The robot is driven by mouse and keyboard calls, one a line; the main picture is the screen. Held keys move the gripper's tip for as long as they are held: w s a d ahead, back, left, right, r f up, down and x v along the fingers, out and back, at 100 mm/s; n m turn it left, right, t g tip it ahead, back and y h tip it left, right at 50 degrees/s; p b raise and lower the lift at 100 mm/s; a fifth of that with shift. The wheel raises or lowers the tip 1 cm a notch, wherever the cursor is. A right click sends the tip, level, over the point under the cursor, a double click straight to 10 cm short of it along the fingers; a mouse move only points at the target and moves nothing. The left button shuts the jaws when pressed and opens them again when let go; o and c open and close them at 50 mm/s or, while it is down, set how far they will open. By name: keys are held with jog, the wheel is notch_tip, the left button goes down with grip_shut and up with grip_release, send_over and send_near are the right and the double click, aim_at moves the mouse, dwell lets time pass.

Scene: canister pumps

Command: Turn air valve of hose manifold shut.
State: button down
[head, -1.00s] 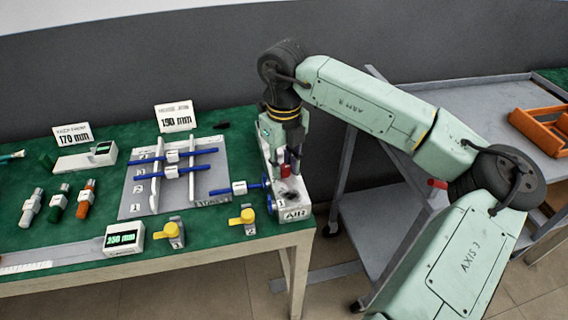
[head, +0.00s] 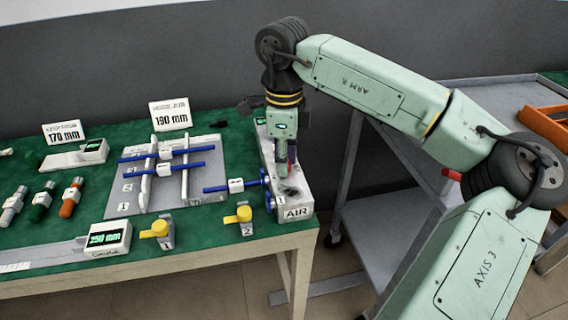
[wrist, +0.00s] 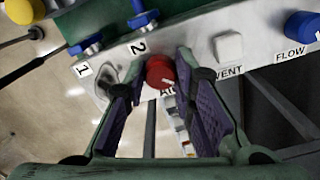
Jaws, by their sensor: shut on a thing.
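The hose manifold (head: 293,199) is a pale block at the right end of the green bench, with an AIR label on its near end. In the head view my gripper (head: 286,160) points down over the manifold and largely hides the knob.
The manifold also carries a white square VENT piece (wrist: 228,46), a blue FLOW knob (wrist: 303,28) and blue fittings by ports 1 and 2. A blue hose (head: 216,188) lies at its left. Yellow-handled pieces (head: 238,216) stand near the front edge. A grey cart (head: 390,215) stands right.

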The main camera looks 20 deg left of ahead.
jog(key=n+b, duration=0.1)
jog(key=n, duration=0.3)
jog(key=shift+n, duration=2.2)
jog(key=c, duration=1.3)
grip_release()
notch_tip(320, 180, up, 12)
